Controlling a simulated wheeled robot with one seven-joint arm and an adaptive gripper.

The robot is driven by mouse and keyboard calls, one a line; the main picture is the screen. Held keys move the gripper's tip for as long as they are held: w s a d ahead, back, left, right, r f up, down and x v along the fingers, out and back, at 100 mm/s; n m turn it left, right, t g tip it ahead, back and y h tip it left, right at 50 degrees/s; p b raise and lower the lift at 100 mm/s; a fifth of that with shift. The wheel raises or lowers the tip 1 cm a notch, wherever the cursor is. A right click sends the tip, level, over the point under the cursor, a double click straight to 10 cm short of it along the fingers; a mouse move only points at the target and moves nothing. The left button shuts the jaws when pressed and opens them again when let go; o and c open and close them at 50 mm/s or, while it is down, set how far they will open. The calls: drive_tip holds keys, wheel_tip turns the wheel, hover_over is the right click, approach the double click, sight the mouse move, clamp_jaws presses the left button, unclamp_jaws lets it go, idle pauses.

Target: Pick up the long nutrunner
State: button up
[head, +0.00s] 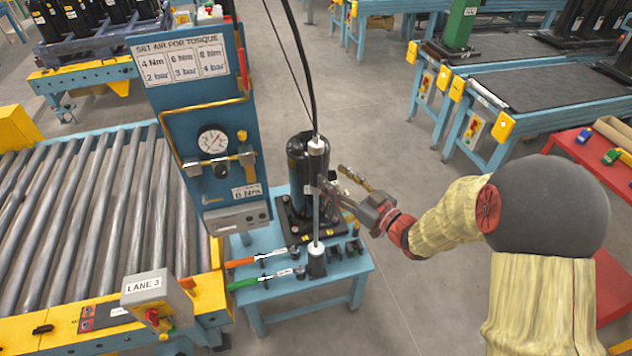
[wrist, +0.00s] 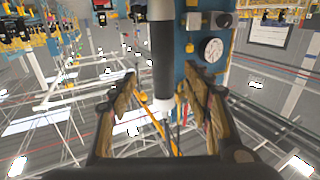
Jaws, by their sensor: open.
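The long nutrunner (head: 316,210) appears to be the slim upright tool below a black hose, with a silver collar near its top and a pale-topped dark piece at its foot. My gripper (head: 334,187) is beside its upper half, reaching in from the right. In the wrist view, a dark cylinder with a pale lower end (wrist: 162,55) runs down between the two spread fingers of my gripper (wrist: 160,95). The fingers look apart from it on both sides. I cannot tell the exact depth between fingers and tool.
A black compressor (head: 297,160) stands close behind the tool on a blue table (head: 343,279). Orange-handled (head: 240,263) and green-handled (head: 243,284) tools lie at the table's left. A blue gauge panel (head: 190,105) and roller conveyor (head: 90,220) are left. A red table (head: 575,155) is right.

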sight(321, 169)
drive_tip(key=b+x, duration=0.1)
drive_tip(key=x, duration=0.6)
drive_tip(key=shift+w+a+f, duration=0.1)
drive_tip(key=shift+a+f, duration=0.1)
drive_tip(key=shift+a, duration=0.2)
clamp_jaws()
idle(0.4)
idle(0.4)
drive_tip(key=shift+r, duration=0.2)
